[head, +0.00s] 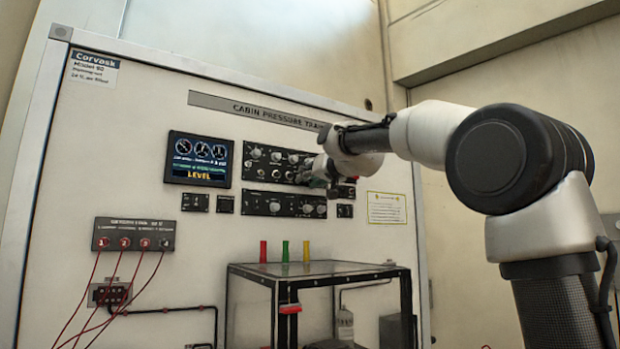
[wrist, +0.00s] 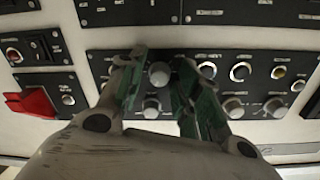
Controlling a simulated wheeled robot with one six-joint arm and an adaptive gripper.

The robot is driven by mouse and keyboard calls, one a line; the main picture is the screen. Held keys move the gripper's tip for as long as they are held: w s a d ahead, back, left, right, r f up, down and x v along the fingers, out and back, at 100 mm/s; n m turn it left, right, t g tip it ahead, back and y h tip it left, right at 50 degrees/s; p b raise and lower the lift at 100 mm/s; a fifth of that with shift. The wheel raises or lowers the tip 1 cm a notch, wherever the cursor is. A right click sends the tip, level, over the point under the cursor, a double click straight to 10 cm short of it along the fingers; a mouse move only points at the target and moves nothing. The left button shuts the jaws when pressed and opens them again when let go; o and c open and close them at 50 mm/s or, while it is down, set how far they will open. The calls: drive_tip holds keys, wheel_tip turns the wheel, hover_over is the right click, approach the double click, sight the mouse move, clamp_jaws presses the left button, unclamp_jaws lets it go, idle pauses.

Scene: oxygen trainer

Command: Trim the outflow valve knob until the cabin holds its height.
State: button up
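The cabin pressure trainer's screen (head: 199,160) shows gauges and the word LEVEL in yellow in the head view. My gripper (head: 316,172) reaches the right part of the upper knob panel (head: 262,162) and hides some of it. In the wrist view my gripper (wrist: 161,66) is open, with its green-lined fingers on either side of a round grey knob (wrist: 159,74). A small gap seems to show on each side of the knob. The knob's label is not readable, so I cannot confirm that it is the outflow valve knob.
Other small knobs (wrist: 240,71) sit close beside the right finger. A red switch guard (wrist: 31,102) stands out at left in the wrist view. Below the panels, a black-framed stand (head: 330,268) carries red, green and yellow cylinders (head: 285,251). Red cables (head: 75,300) hang at left.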

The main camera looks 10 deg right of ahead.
drive_tip(key=shift+s, duration=0.15)
drive_tip(key=v, duration=1.1)
drive_tip(key=shift+s+d, duration=0.15)
drive_tip(key=shift+s, duration=0.2)
